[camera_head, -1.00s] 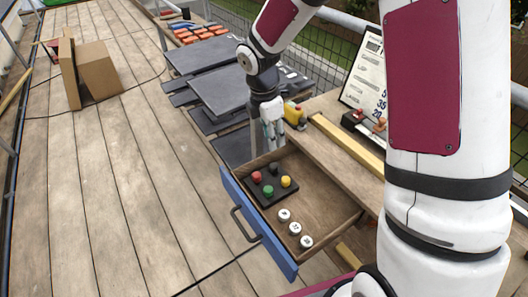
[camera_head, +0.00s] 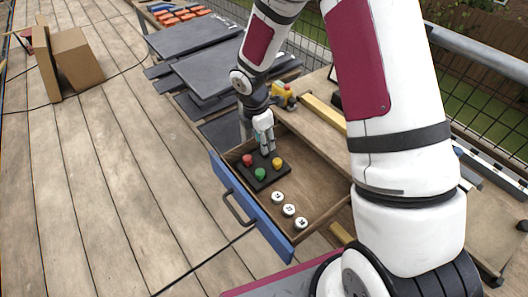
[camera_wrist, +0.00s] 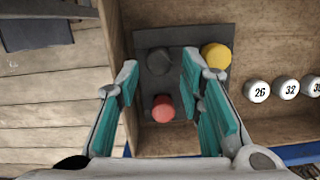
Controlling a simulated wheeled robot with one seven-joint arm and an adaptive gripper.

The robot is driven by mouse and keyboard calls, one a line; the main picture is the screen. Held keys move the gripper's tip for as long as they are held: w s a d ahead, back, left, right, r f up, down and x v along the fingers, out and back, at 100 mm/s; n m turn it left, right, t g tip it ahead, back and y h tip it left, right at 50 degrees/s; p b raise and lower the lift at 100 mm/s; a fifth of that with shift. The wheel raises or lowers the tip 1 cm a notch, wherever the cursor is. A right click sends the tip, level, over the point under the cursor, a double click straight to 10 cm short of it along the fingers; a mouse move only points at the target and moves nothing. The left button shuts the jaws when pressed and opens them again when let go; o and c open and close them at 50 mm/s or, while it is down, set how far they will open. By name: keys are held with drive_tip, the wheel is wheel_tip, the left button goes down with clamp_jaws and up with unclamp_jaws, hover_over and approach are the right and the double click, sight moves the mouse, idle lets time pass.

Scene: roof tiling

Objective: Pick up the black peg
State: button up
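The black peg (camera_wrist: 159,61) stands in a dark square holder (camera_wrist: 183,36) inside the open drawer. In the wrist view it lies between the tips of my gripper (camera_wrist: 160,72), which is open with teal finger pads apart on either side. In the head view my gripper (camera_head: 266,148) points down over the back corner of the holder (camera_head: 274,179) and hides the black peg. The red peg (camera_wrist: 162,108), also seen in the head view (camera_head: 247,160), the yellow peg (camera_wrist: 215,56) and the green peg (camera_head: 260,174) share the holder. The right finger hides the green peg in the wrist view.
The wooden drawer (camera_head: 318,185) has a blue front (camera_head: 237,208) with a dark handle. Several white numbered round pieces (camera_head: 288,210) lie in it. A yellow object (camera_head: 284,92) sits on the worktop behind, near dark roof tiles (camera_head: 222,75). A cardboard box (camera_head: 77,57) stands far left.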

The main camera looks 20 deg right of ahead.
wheel_tip(320, 180, down, 3)
drive_tip(key=shift+d+f, duration=0.15)
drive_tip(key=c, duration=0.6)
drive_tip(key=shift+w, duration=0.1)
wheel_tip(320, 180, up, 10)
drive_tip(key=shift+r+p, duration=0.1)
drive_tip(key=shift+p, duration=0.45)
